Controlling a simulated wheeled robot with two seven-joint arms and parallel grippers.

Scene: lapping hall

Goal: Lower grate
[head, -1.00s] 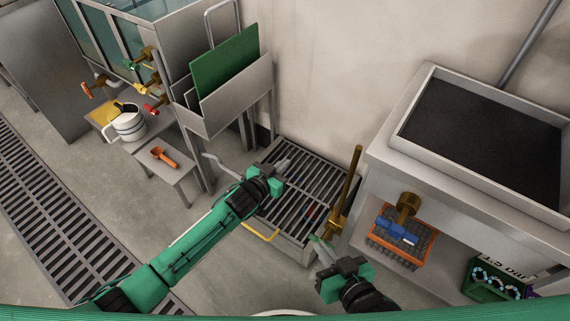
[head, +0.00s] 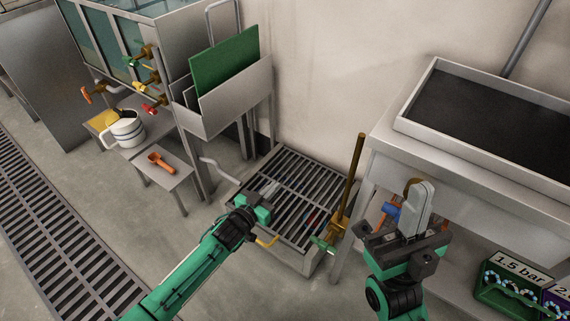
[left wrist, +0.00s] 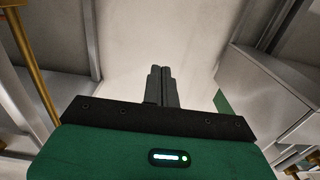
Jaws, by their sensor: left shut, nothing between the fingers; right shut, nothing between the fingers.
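The dark slatted grate (head: 308,178) sits at the top of a low grey metal box (head: 285,254) on the floor, by the wall. It looks about level; I cannot tell whether it rests fully on the rim. A yellow handle (head: 267,242) shows at the box's front left. My left gripper (head: 269,188) is shut and empty, over the grate's left front part; I cannot tell if it touches. Its shut fingers (left wrist: 161,86) also show in the left wrist view against the pale wall. My right gripper (head: 417,208) is shut and empty, pointing up in front of the right-hand bench.
A brass post (head: 352,170) with a green-handled valve (head: 322,244) stands at the box's right side. The steel bench (head: 400,150) is to the right, with a green crate (head: 500,297) below. A rack with a green panel (head: 225,62) and a small stool (head: 165,165) are left.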

